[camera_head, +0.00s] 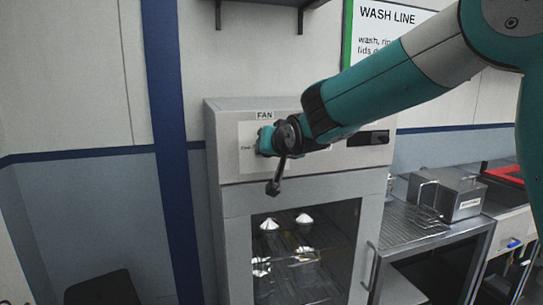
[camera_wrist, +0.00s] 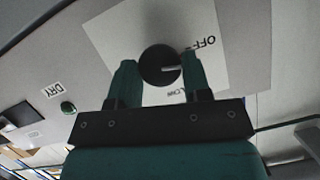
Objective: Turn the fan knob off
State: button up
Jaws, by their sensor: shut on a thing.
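The fan knob (camera_wrist: 157,58) is a round black dial on a white label plate (camera_wrist: 110,36), seen in the wrist view. A pale pointer line on it points right in that view, between the printed OFF and LOW marks. My gripper (camera_wrist: 160,72) has its two teal fingers shut on the knob, one on each side. In the head view my gripper (camera_head: 268,141) is at the panel just under the FAN sign (camera_head: 264,115) and hides the knob.
The grey cabinet (camera_head: 230,200) has a glass door with white-topped items inside and a door handle (camera_head: 370,266) at right. A wire-rack counter (camera_head: 410,232) stands to the right.

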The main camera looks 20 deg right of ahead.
jog(key=shift+f+n+h+b, duration=0.2)
jog(key=shift+n+h+b, duration=0.4)
jog(key=shift+n, duration=0.3)
jog(key=o, duration=0.9)
jog(key=shift+r, duration=0.1)
jog(key=shift+s, duration=0.1)
jog(key=b+v, duration=0.5)
jog(key=v, duration=1.2)
jog(key=shift+r, duration=0.15)
